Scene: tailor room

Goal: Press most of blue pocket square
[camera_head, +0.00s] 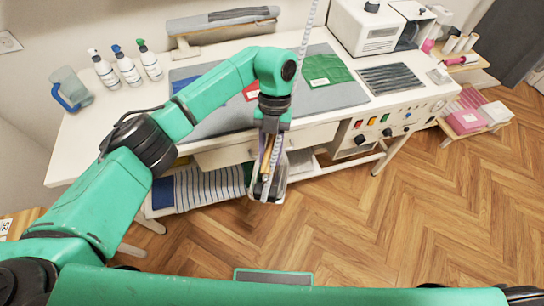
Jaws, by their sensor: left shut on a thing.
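My left gripper (270,138) is shut on what looks like an iron (267,192), with a tan handle and a grey body. It hangs tilted in front of the table's front edge. A pale ribbed hose (306,38) comes down from above behind my left arm. A blue cloth (183,83), likely the pocket square, shows on the grey pressing mat (222,122); my left arm hides most of it. A red cloth (251,89) and a green cloth (325,70) lie farther right on the mat. My right gripper is not in view.
Several pump bottles (127,66) and a blue-handled jug (70,88) stand at the table's left. A sleeve board (222,19) is at the back. A white machine (372,30) and dark grille (391,79) are at the right. Striped fabric (208,188) lies below; wooden floor is open right.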

